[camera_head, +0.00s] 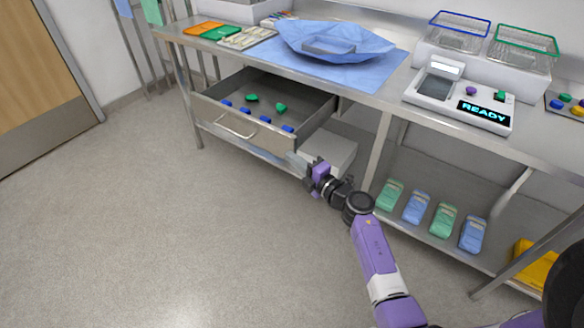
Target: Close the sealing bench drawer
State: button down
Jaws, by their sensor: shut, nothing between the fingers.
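The sealing bench drawer (222,114) is pulled out from under the left part of the steel bench (385,98). A curved metal handle (235,130) is on its front. Several small blue and green pieces lie inside. My gripper (313,163) is shut and empty. In the picture it is to the right of and below the drawer's front right corner, apart from the handle. I cannot tell exactly how far it is from the drawer side in depth.
A blue wrapped bundle (335,42), a device reading READY (462,97) and wire baskets (458,32) stand on the bench. A white box (330,152) and several green and blue packs (442,220) are on the lower shelf. The floor (150,220) before the drawer is clear.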

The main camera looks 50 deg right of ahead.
jog(key=shift+d, duration=0.4)
jog(key=shift+d, duration=0.15)
jog(key=b, duration=0.9)
send_near(326, 112)
jog(key=x, duration=0.2)
jog(key=a+x, duration=0.1)
jog(key=x, duration=0.2)
jog(key=shift+w+f, duration=0.15)
jog(key=shift+w, duration=0.1)
jog(key=shift+d, duration=0.6)
